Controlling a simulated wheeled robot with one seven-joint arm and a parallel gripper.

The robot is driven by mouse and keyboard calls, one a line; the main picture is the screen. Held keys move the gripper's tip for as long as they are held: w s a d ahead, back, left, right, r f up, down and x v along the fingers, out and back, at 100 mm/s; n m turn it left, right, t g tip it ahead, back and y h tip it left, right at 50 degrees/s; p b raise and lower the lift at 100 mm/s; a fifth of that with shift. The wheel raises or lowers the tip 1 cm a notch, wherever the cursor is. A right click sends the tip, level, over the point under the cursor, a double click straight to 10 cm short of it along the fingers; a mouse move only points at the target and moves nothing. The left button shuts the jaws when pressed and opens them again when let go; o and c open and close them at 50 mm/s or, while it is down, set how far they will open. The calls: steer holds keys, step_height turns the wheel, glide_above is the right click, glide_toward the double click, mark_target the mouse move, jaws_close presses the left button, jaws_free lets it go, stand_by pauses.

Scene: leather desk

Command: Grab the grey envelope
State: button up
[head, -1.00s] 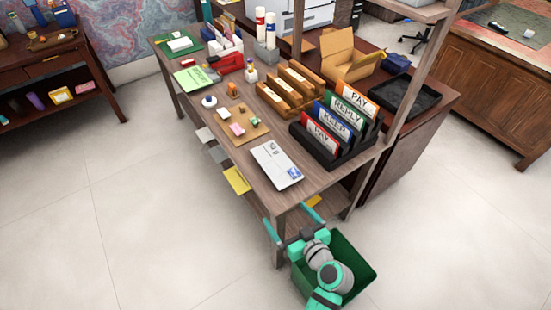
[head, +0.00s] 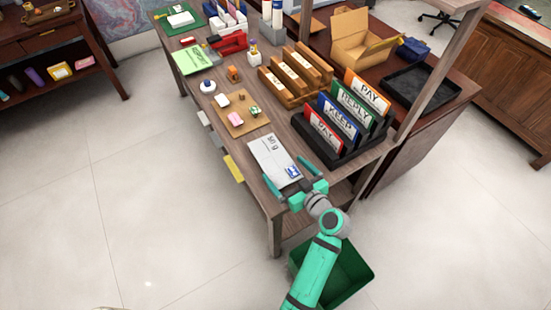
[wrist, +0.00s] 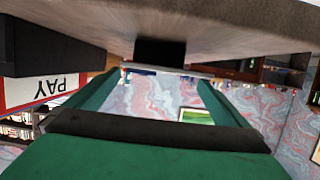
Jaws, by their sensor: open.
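The grey envelope (head: 268,151), pale with "50 g" writing and a blue stamp at its near end, lies flat near the front edge of the wooden desk. My gripper (head: 285,170) is open at that edge, its two teal fingers spread to either side of the envelope's near end in the head view. I cannot tell whether they touch it. In the wrist view, which is upside down, the green fingers of my gripper (wrist: 157,78) are apart with a gap between them. The envelope is not clearly made out there.
A black sorter (head: 318,144) with labelled folders stands right of the envelope; a "PAY" label (wrist: 55,87) shows in the wrist view. A cork board (head: 236,124) with small items lies behind it. A wooden post (head: 433,80) rises at right. A green bin (head: 352,277) stands below my arm.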

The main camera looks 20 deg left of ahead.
mark_target(275, 161)
steer(key=shift+w+a+f, duration=0.1)
steer(key=shift+a+f, duration=0.05)
steer(key=shift+a, duration=0.4)
steer(key=shift+x, duration=2.4)
steer(key=shift+w, duration=0.1)
steer(key=c, duration=0.9)
